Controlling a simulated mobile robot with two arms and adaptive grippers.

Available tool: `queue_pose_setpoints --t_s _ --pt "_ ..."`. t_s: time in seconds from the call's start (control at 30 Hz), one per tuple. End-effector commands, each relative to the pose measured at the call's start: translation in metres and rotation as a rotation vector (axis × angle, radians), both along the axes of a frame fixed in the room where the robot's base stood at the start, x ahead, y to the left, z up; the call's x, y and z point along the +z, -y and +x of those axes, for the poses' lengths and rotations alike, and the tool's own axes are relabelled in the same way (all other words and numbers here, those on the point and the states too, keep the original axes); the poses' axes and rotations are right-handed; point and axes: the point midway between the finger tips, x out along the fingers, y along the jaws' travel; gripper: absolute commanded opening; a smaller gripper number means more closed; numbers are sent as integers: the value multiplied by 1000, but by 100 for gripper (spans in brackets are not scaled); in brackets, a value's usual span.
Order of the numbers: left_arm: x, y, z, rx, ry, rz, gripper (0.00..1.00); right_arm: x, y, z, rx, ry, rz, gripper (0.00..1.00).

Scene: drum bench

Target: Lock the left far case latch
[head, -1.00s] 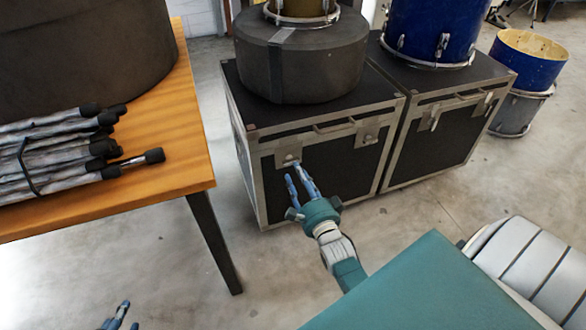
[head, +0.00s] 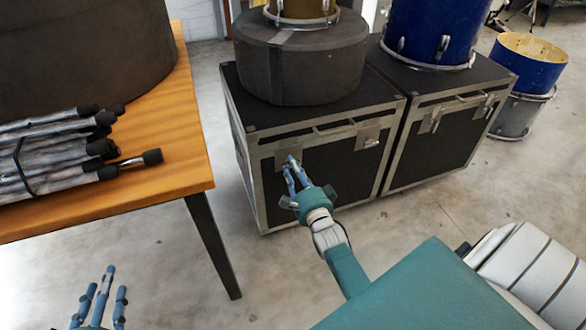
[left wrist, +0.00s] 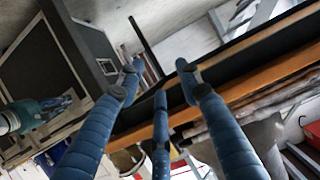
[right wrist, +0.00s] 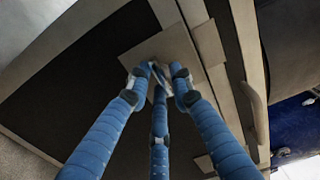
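The left black road case (head: 325,175) stands on the floor with two metal latch plates on its front. Its left latch plate (head: 281,161) is partly covered by my right gripper (head: 290,168). In the right wrist view the fingertips of my right gripper (right wrist: 160,75) are around a small light latch part (right wrist: 157,72) on a square plate (right wrist: 165,50). The fingers look parted; I cannot tell whether they touch it. The other latch (head: 370,136) is to the right, uncovered. My left gripper (head: 100,290) is open and empty at the lower left, also in the left wrist view (left wrist: 160,75).
A wooden table (head: 130,190) with bundled stands (head: 60,150) is at the left. A round black drum case (head: 300,65) sits on the left road case. A second road case (head: 440,140) stands beside it, under a blue drum (head: 430,30). Floor in front is clear.

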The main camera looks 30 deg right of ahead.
Motion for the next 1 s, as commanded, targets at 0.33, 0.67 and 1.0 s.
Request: queue_pose_setpoints --t_s 0.33,0.67,1.0 --pt "-4 -1 -3 1 -23 5 35 -3 0 -1 0 -14 -27 0" --pt "-51 -18 -41 21 -274 64 35 -2 1 -2 -1 -62 -217 0" --pt "-97 -42 -111 44 -602 135 35 -3 3 -2 0 -139 -527 0"
